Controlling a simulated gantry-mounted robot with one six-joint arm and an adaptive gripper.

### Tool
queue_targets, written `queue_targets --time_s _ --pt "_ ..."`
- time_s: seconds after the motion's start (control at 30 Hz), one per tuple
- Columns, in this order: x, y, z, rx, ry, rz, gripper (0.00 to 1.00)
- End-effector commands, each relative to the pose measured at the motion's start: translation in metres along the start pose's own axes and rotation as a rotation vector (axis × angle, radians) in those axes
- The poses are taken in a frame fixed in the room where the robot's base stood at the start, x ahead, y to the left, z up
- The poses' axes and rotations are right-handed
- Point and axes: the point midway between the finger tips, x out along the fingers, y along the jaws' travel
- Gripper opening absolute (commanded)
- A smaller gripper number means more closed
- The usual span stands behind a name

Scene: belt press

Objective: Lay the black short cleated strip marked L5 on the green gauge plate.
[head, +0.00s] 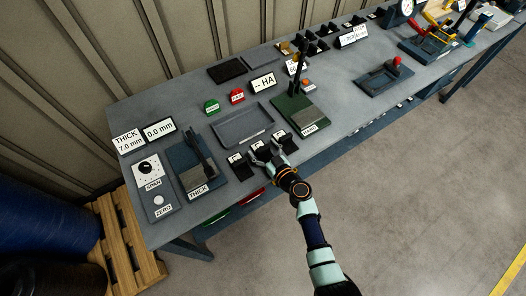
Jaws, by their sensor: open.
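Three black short strips with white tags lie in a row along the front of the bench: a left one (238,161), a middle one (259,148) and a right one (284,141). Their tags are too small to read, so I cannot tell which is L5. The green gauge plate (286,103) stands just behind and right of the row, with a dark upright post and a grey pad at its front. My gripper (267,157) is open over the front of the row, near the middle and right strips. Whether it touches one cannot be told.
An empty grey tray (241,126) lies behind the strips. The blue-grey thickness gauge (188,160) stands to their left. Green (211,106) and red (237,96) tagged blocks and a "-- HA" display (263,82) stand behind.

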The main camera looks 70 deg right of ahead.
Motion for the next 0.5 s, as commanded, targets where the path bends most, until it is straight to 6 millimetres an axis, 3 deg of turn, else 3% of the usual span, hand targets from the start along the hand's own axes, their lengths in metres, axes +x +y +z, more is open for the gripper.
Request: queue_targets --time_s 0.13,0.5 --pt "-0.0003 0.0 -0.0001 0.0 0.0 0.0 0.86" --pt "-0.0006 0.0 -0.0002 0.0 0.0 0.0 0.24"
